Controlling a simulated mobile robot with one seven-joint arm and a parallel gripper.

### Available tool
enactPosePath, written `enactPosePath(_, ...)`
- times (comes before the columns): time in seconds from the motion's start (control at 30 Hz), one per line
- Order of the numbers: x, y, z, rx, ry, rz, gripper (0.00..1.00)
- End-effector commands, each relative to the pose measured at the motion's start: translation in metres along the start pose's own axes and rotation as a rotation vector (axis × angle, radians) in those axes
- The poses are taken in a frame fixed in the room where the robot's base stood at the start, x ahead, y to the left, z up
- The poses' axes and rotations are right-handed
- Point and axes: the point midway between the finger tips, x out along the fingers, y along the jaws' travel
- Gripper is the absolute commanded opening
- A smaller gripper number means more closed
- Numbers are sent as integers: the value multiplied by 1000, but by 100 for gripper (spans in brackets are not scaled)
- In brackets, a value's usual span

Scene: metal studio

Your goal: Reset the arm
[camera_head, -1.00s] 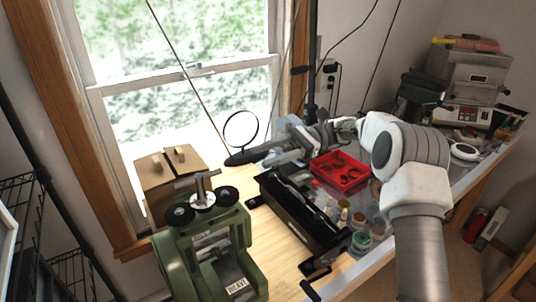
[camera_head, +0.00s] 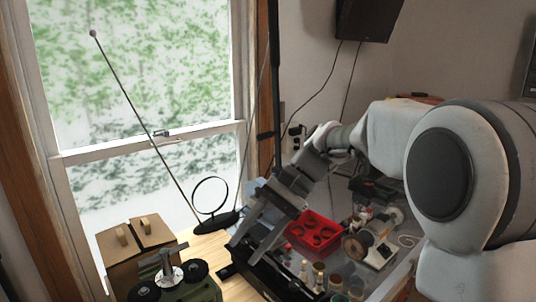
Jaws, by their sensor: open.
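My arm comes in from the right side of the view, its large white joint close to the camera. My gripper (camera_head: 258,230) hangs at the middle of the view, with its two grey fingers pointing down and to the left. The fingers are apart and nothing shows between them. The gripper is above or in front of the black tray (camera_head: 262,277) on the bench, left of the red bin (camera_head: 314,232). How high it is above the tray is hard to tell.
A round magnifier (camera_head: 211,196) on a black base stands left of the gripper. A cardboard box (camera_head: 140,250) and a green machine (camera_head: 195,290) are at the lower left. Small jars (camera_head: 318,272) and a spool (camera_head: 357,246) crowd the bench at right. A window fills the back left.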

Motion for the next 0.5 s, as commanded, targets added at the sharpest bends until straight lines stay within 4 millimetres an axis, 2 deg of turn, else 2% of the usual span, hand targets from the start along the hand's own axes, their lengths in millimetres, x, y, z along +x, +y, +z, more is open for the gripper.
enactPosePath(0.1,-6,27,14,-69,148,37,49)
enactPosePath(0.5,-26,124,40,-326,598,197,49)
